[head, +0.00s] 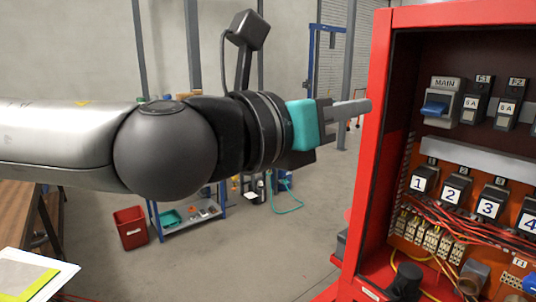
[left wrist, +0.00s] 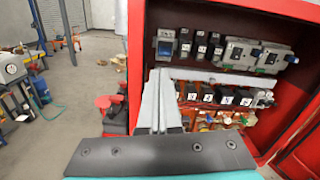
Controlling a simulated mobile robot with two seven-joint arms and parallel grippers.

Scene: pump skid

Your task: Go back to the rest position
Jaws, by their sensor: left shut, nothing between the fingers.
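My left gripper (head: 350,108) reaches in from the left in the head view, its arm level. Its fingers are shut with nothing between them. The fingertips are near the left edge of the red cabinet (head: 362,150); I cannot tell whether they touch it. In the left wrist view the shut fingers (left wrist: 160,98) point toward the open cabinet (left wrist: 136,45). Inside are the MAIN switch with a blue lever (head: 434,107), which also shows in the left wrist view (left wrist: 165,46), and a row of numbered black relays (head: 455,190). My right gripper is not in view.
A red bin (head: 131,228) and a low blue-framed cart (head: 188,221) stand on the floor behind my arm. A wooden table with papers (head: 32,274) is at the lower left. The grey floor between cart and cabinet is mostly clear, with a teal hose (head: 290,197) on it.

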